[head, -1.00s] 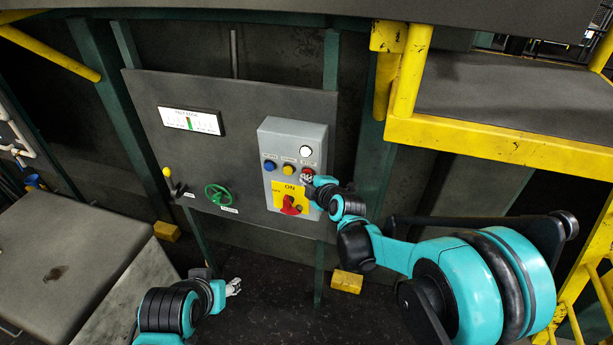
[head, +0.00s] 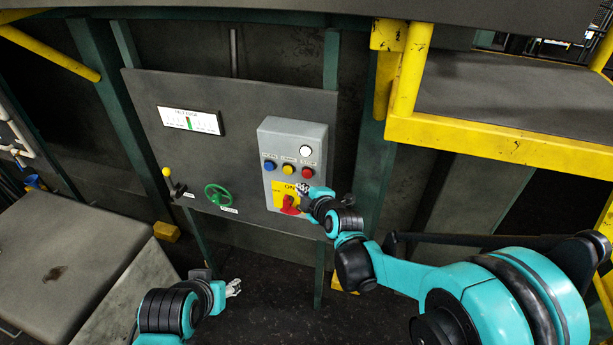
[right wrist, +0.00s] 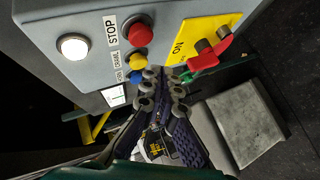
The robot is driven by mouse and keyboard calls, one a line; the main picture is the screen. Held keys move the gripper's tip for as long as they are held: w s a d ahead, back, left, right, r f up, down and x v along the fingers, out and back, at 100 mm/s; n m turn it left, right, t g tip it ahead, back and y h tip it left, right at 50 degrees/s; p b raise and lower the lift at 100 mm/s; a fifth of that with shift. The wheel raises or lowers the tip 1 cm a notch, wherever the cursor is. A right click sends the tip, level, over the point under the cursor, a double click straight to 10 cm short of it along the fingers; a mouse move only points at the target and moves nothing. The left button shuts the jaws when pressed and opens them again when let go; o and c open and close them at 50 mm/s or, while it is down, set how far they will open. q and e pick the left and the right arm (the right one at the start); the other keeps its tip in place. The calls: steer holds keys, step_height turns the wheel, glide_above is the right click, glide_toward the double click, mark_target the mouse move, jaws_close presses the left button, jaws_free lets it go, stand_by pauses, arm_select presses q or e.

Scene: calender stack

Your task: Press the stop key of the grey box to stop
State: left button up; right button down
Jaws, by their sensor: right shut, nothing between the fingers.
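The grey box (head: 292,137) is on a dark panel. Its red stop key (head: 307,173) is in clear view; in the right wrist view the red key (right wrist: 140,34) sits beside the STOP label. My right gripper (head: 302,188) is shut and empty, just below the red key, in front of the yellow ON plate. In the right wrist view its fingertips (right wrist: 166,76) are apart from the red key in the picture; the depth gap is hard to judge. My left gripper (head: 234,287) is low, away from the box; its fingers are too small to judge.
A white lamp (head: 306,151) is above the red key. A yellow key (head: 288,170) and a blue key (head: 269,166) are left of it. A red rotary switch (head: 290,205) is close below my right gripper. A green handwheel (head: 218,195) is further left.

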steer(key=shift+s+a, duration=0.2)
steer(key=shift+s, duration=0.4)
steer(key=shift+s+a, duration=0.15)
steer(key=shift+s, duration=0.4)
steer(key=s+d+f+m+g+h+b, duration=0.2)
steer(key=s+d+f+m+b, duration=0.7)
steer(key=s+f+b, duration=0.3)
steer(key=s+d+f+m+g+h+b, duration=0.2)
steer(key=s+d+f+m+g+b, duration=0.1)
steer(key=s+d+f+m+b, duration=0.5)
steer(key=s+f+m+b, duration=0.1)
steer(key=s+f+b, duration=0.2)
steer(key=s, duration=0.3)
steer(key=shift+d+f+m+h+b, duration=0.3)
steer(key=shift+d+f+h+b, duration=0.1)
steer(key=shift+f, duration=0.15)
stand_by(1.2)
